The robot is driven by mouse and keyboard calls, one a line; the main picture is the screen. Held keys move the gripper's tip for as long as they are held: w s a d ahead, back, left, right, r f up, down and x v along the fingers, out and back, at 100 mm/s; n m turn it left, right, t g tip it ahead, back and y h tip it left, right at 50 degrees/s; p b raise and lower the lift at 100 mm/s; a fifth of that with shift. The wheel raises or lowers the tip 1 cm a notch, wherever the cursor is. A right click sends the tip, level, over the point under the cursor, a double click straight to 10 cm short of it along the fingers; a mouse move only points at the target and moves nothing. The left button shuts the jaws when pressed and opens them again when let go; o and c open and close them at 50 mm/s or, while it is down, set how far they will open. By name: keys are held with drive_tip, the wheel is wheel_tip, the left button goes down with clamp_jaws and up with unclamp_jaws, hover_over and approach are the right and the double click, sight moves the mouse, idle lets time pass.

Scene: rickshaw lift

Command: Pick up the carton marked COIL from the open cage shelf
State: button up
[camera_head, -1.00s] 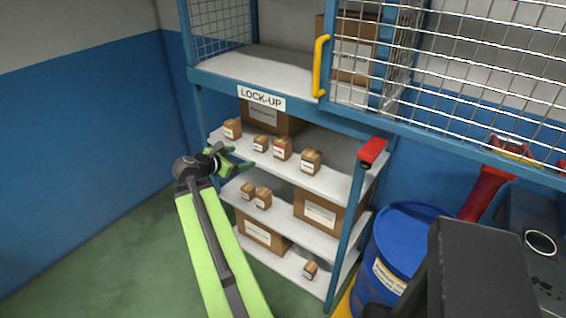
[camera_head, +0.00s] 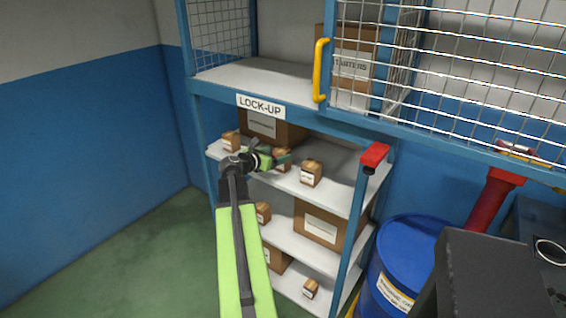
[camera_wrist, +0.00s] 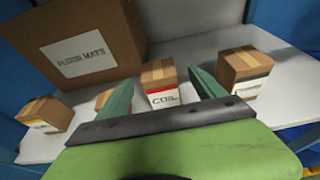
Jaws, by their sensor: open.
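The carton marked COIL (camera_wrist: 160,83) is a small brown box with a red and white label. In the wrist view it stands upright on the shelf, beyond and between my fingertips. My gripper (camera_wrist: 165,88) is open and empty, with its green fingers pointing at the carton. In the head view my gripper (camera_head: 275,157) is at the upper open shelf (camera_head: 336,190) below the LOCK-UP sign. There the COIL carton (camera_head: 283,156) is partly hidden behind my gripper. I cannot tell whether a finger touches it.
Small cartons stand at the left (camera_wrist: 42,115) and right (camera_wrist: 245,72) of the COIL carton, another close on its left (camera_wrist: 103,98). A large FLOOR MATS box (camera_wrist: 80,48) stands behind. A blue post (camera_head: 352,230) with a red top and a blue drum (camera_head: 405,255) are at right.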

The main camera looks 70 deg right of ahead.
sight(283, 152)
drive_tip(key=b+x, duration=0.1)
drive_tip(key=x, duration=0.4)
drive_tip(key=shift+d+f+b, duration=0.15)
drive_tip(key=shift+b, duration=0.15)
clamp_jaws()
